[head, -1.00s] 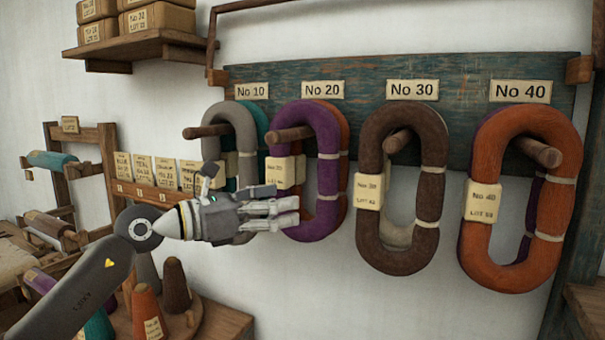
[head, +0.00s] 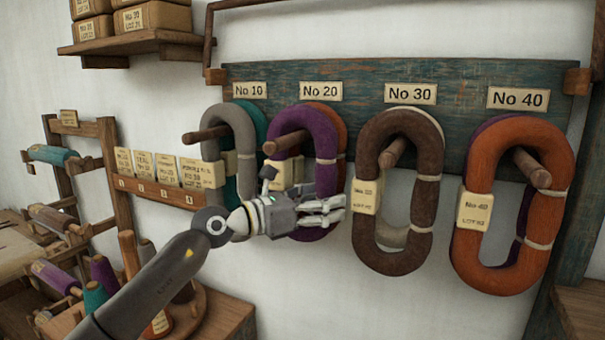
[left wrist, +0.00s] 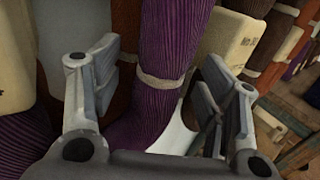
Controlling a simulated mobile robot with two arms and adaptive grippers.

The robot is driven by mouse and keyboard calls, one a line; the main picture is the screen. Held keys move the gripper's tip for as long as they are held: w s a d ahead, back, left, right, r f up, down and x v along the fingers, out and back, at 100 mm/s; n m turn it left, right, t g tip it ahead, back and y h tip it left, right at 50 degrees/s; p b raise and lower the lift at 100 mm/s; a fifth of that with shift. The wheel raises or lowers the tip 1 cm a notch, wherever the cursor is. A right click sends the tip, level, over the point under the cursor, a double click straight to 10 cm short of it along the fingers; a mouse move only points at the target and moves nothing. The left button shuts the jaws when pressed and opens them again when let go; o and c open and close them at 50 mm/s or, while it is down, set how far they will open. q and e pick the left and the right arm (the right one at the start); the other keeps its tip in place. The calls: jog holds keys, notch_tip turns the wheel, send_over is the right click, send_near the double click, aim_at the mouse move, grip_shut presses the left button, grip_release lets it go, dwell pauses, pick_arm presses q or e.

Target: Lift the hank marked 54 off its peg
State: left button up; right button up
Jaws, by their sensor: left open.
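Ring-shaped hanks hang on wooden pegs under number plates. No tag clearly reads 54 to me; the small lot numbers are blurred. The purple hank (head: 319,128) hangs under No 20, the brown hank (head: 429,190) under No 30 and the orange hank (head: 479,200) under No 40. My left gripper (head: 338,208) is open in front of the purple hank's lower part, its fingertips close to the brown hank's left side. In the left wrist view the purple hank (left wrist: 170,40) with its pale tie lies between the open fingers (left wrist: 160,90). My right gripper is out of view.
A grey hank (head: 241,130) and a teal one behind it hang under No 10. Other hanks hang behind the front ones. A peg rack (head: 108,160), a card ledge (head: 160,195) and a cone stand stand left. White wall is free below the hanks.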

aim_at(316, 187)
pick_arm(q)
jog(key=shift+a, duration=0.15)
jog(key=shift+c, duration=0.3)
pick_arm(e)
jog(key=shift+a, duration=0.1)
pick_arm(q)
jog(key=shift+c, duration=1.3)
jog(key=c, duration=0.9)
jog(key=shift+o, duration=0.2)
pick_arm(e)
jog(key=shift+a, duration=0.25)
pick_arm(q)
jog(key=shift+r, duration=0.15)
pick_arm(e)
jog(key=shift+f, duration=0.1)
pick_arm(q)
jog(key=shift+r+b, duration=0.55)
jog(key=shift+r, duration=0.05)
notch_tip(316, 187, up, 2)
jog(key=shift+b, duration=0.65)
jog(key=s+a+b, duration=0.3)
jog(key=s+b, duration=0.1)
jog(key=s, duration=0.4)
jog(key=s+a+b, duration=0.3)
jog(key=s+a, duration=0.1)
jog(key=s, duration=0.4)
jog(key=shift+s+b, duration=0.35)
jog(key=shift+s, duration=0.05)
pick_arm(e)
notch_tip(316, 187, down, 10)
